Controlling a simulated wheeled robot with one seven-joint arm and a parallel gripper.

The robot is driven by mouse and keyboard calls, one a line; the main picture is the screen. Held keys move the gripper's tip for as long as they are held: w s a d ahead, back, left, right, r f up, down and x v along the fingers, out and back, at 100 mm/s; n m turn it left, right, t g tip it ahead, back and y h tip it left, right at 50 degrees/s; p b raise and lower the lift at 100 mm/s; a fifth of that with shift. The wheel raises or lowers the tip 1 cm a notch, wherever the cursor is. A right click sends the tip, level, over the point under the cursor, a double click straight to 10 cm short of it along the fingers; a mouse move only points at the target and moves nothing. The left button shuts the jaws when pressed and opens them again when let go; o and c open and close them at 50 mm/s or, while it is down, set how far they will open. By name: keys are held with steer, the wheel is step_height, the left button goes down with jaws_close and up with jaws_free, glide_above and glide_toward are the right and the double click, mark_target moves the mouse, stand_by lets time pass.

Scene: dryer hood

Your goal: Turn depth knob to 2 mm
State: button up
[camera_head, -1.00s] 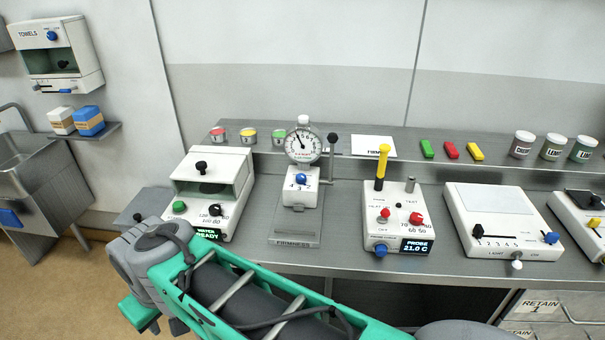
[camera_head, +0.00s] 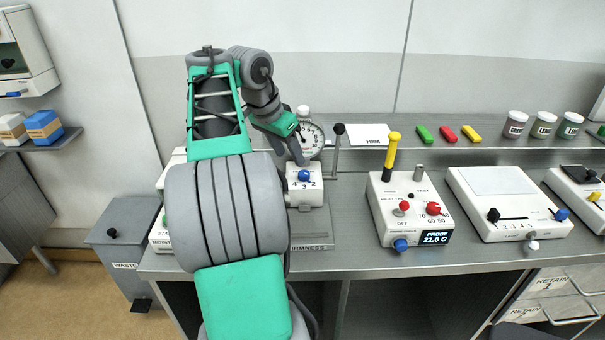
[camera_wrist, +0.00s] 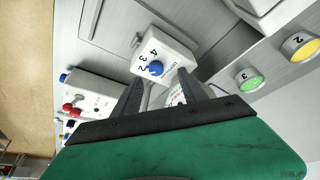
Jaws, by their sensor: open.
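The depth knob is a blue knob (camera_head: 304,175) on the front of a white block (camera_head: 312,192) of the firmness tester, below its round dial gauge (camera_head: 312,138). The wrist view shows the blue knob (camera_wrist: 155,69) with the numbers 4, 3 and 2 around it; the pointer's exact setting is too small to tell. My gripper (camera_head: 298,158) is open, just above and left of the knob in the head view. In the wrist view its two dark fingers (camera_wrist: 166,88) reach toward the knob from either side, apart from it. The dial is partly hidden by my gripper.
A black-topped lever (camera_head: 338,130) stands right of the gauge. A white probe box (camera_head: 408,208) with a yellow-handled probe is further right. My arm hides most of the moisture box at left. Coloured lidded cups, one green (camera_wrist: 250,80), sit on the shelf behind.

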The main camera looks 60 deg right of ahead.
mark_target(304, 173)
steer(key=shift+m, duration=0.4)
steer(key=b+x, duration=0.1)
steer(key=x, duration=0.1)
steer(key=s+b+x, duration=0.1)
steer(key=x, duration=0.2)
steer(key=d+b+x, duration=0.1)
steer(key=x, duration=0.2)
steer(key=shift+s+r+b, duration=0.15)
steer(key=shift+r+b, duration=0.05)
steer(key=shift+b, duration=0.1)
steer(key=shift+a, duration=0.1)
jaws_close()
